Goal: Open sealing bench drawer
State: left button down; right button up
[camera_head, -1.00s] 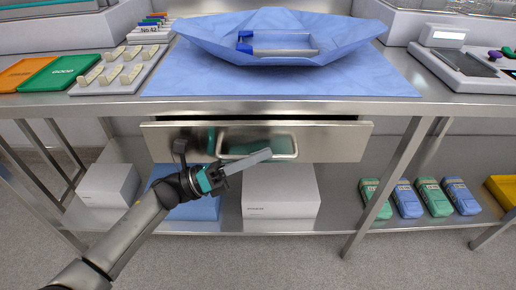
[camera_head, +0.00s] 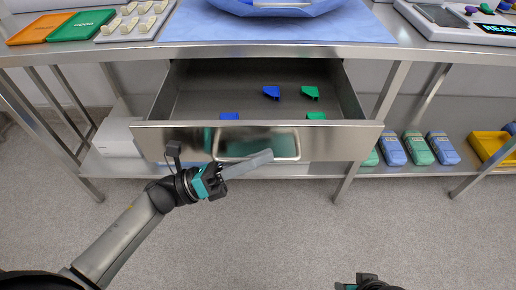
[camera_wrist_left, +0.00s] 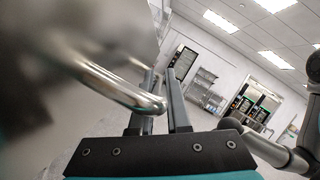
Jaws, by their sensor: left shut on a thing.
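The sealing bench drawer (camera_head: 345,140) is metal and stands pulled out under the bench top, with its inside in view. Its front has a bar handle (camera_head: 298,147). My left gripper (camera_head: 262,159) comes from the lower left and is shut on the handle. In the left wrist view the shiny handle bar (camera_wrist_left: 110,84) runs in from the left between the two dark fingers (camera_wrist_left: 160,105). My right gripper (camera_head: 370,284) shows only in part at the bottom edge, and its fingers cannot be made out.
Inside the drawer lie blue pieces (camera_head: 271,92) and green pieces (camera_head: 310,92). The bench top (camera_head: 330,48) carries trays and a blue wrap (camera_head: 285,8). A lower shelf holds a white box (camera_head: 118,137) and several green and blue devices (camera_head: 417,147). The floor in front is clear.

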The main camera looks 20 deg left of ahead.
pick_arm(q)
jog(key=shift+s, duration=0.2)
pick_arm(e)
jog(key=shift+s+f, duration=0.1)
pick_arm(q)
jog(key=c, duration=1.2)
grip_release()
jog(key=shift+o, duration=0.2)
jog(key=v, duration=1.5)
jog(key=shift+f, duration=0.15)
pick_arm(e)
jog(key=shift+f, duration=0.2)
